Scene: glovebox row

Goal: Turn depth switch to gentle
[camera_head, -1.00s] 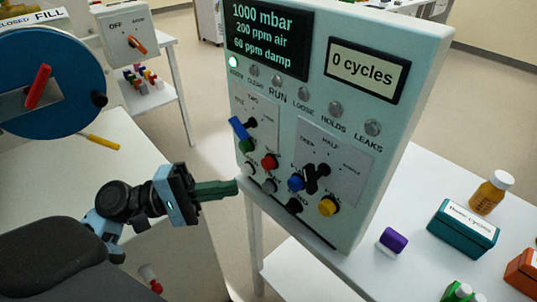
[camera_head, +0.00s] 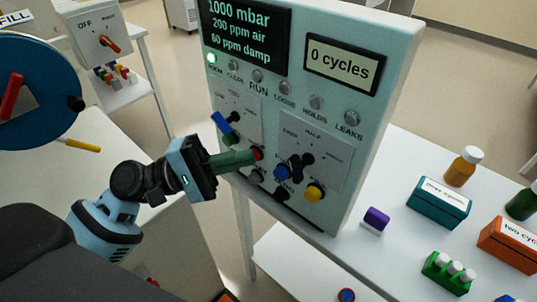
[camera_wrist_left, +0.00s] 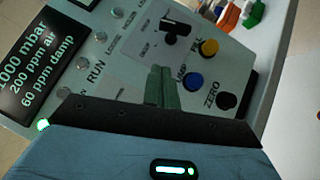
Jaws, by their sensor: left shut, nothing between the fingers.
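The depth switch is a black knob (camera_head: 297,166) on the right-hand small plate of the upright panel (camera_head: 375,60). Labels fan around its top; the small print is hard to read, and I cannot tell surely which mark it points to. It also shows in the left wrist view (camera_wrist_left: 177,29), ahead of the fingers. My left gripper (camera_head: 254,157) is shut and empty, its green fingers reaching toward the panel, left of the knob and apart from it. The fingertips partly hide a red button (camera_head: 258,153). In the wrist view the shut fingers (camera_wrist_left: 162,80) point toward the knob's plate.
A blue-handled switch (camera_head: 222,122) is left of the knob. Blue (camera_head: 282,173) and yellow (camera_head: 314,192) buttons sit just below it. Displays fill the panel's top. Teal (camera_head: 438,203) and orange (camera_head: 508,240) boxes and a purple block (camera_head: 376,220) stand on the white table.

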